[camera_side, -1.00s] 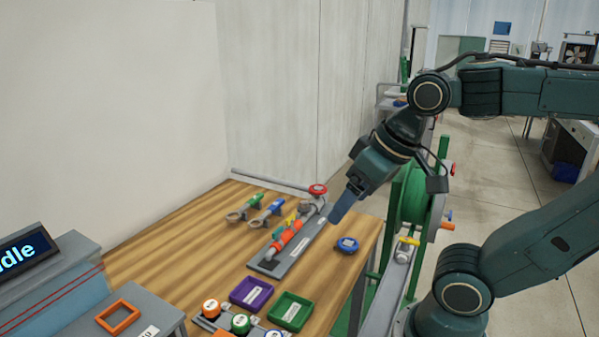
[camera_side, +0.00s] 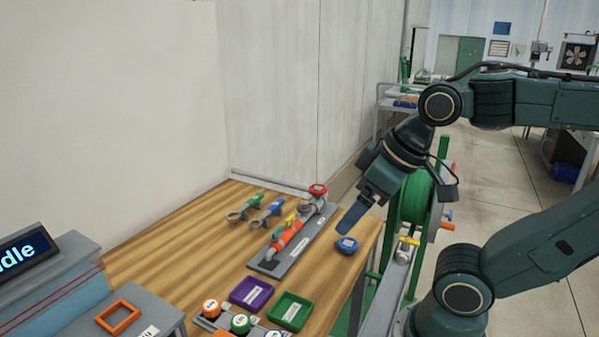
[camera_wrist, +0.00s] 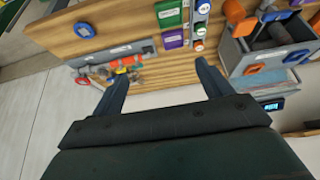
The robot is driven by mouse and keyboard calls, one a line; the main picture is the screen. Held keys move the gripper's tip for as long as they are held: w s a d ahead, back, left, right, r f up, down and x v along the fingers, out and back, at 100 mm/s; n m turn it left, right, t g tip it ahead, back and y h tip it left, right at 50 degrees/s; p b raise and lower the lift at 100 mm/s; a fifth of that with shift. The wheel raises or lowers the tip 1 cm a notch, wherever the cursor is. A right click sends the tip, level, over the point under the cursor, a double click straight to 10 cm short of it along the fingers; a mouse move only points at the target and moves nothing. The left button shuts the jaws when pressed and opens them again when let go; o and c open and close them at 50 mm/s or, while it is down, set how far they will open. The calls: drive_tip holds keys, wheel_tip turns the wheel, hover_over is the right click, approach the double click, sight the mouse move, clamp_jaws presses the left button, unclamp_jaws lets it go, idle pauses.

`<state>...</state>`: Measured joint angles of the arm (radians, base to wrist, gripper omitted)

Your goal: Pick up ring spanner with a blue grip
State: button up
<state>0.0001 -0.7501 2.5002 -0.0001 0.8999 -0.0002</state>
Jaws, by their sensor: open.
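The ring spanner with a blue grip (camera_side: 267,210) lies on the wooden table in the side view, its grey ring end toward the lower left. A similar spanner with a green grip (camera_side: 245,206) lies just left of it. My gripper (camera_side: 346,229) is open and empty, pointing down-left over the table's right side, apart from the spanner and with the pipe board between them. In the wrist view both fingers (camera_wrist: 162,68) are spread apart with nothing between them. I cannot make out the blue-grip spanner clearly in the wrist view.
A pipe board (camera_side: 266,264) with an orange pipe and red valve wheel stands right of the spanners. A blue round piece (camera_side: 346,245) is near my fingertips. Purple (camera_side: 251,293) and green (camera_side: 290,311) trays are at the front. The table left of the spanners is clear.

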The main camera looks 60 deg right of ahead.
drive_tip(key=shift+c, duration=0.5)
drive_tip(key=c, duration=0.6)
drive_tip(key=shift+w+r, duration=0.1)
drive_tip(key=w+d+r+n+g, duration=0.15)
drive_tip(key=w+d+n, duration=0.25)
drive_tip(key=w, duration=0.5)
drive_tip(key=w+d+r+n+g, duration=0.1)
drive_tip(key=w+d+r+n, duration=0.3)
drive_tip(key=w, duration=0.6)
drive_tip(key=w+d+f+n+g, duration=0.1)
drive_tip(key=w+d+f+n, duration=0.2)
drive_tip(key=w+d+f, duration=0.1)
drive_tip(key=w+d+f+n+g, duration=0.1)
drive_tip(key=w+d+f+n, duration=0.2)
drive_tip(key=w+d+f, duration=0.2)
drive_tip(key=w+d+f+n+g, duration=0.1)
drive_tip(key=w+d+f+n, duration=0.3)
drive_tip(key=d, duration=0.4)
drive_tip(key=shift+w+d+f, duration=0.15)
drive_tip(key=shift+w+f, duration=0.45)
drive_tip(key=shift+w, duration=0.2)
drive_tip(key=shift+f, duration=0.1)
